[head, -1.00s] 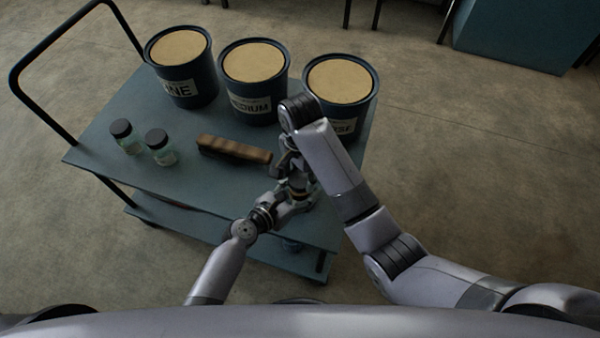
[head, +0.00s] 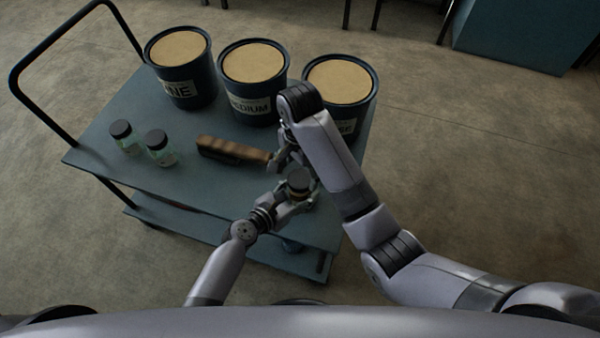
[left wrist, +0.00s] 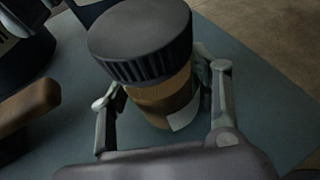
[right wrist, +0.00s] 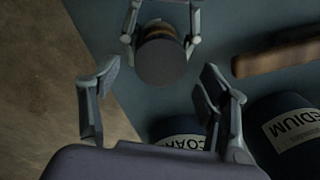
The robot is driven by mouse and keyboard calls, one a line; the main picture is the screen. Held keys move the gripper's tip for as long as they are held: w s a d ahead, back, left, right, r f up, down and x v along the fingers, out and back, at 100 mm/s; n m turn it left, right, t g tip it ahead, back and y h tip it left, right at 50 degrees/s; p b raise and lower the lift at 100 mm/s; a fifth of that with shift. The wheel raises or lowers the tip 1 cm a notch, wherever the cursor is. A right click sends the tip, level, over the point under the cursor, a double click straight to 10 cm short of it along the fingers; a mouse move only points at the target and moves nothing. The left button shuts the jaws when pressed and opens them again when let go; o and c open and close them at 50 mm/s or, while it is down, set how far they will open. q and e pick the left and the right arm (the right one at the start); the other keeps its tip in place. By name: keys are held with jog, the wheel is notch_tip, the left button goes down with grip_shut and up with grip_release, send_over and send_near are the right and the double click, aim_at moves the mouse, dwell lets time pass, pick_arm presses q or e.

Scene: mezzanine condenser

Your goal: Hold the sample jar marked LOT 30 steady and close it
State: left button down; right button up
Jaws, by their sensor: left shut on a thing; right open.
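The jar wears a dark ribbed lid (head: 299,177) in the head view. In the left wrist view the lid (left wrist: 140,42) sits on top of the amber-looking jar body (left wrist: 165,102); I cannot tell how tight it is. A pale label corner shows, with no readable lot mark. My left gripper (head: 297,196) is shut around the jar body above the cart's near right part. My right gripper (head: 282,160) is open and empty, just beyond the jar and apart from it. The right wrist view shows the round lid top (right wrist: 161,63) between and beyond my open right fingers.
Two dark-lidded jars (head: 122,134) (head: 159,148) stand at the cart's left. A brown-handled brush (head: 232,149) lies close to my right gripper. Three tubs, FINE (head: 185,88), MEDIUM (head: 252,105) and a partly hidden third (head: 345,113), line the back of the cart (head: 205,190).

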notch_tip(320, 180, up, 2)
jog(key=shift+r, duration=0.1)
jog(key=shift+c, duration=0.4)
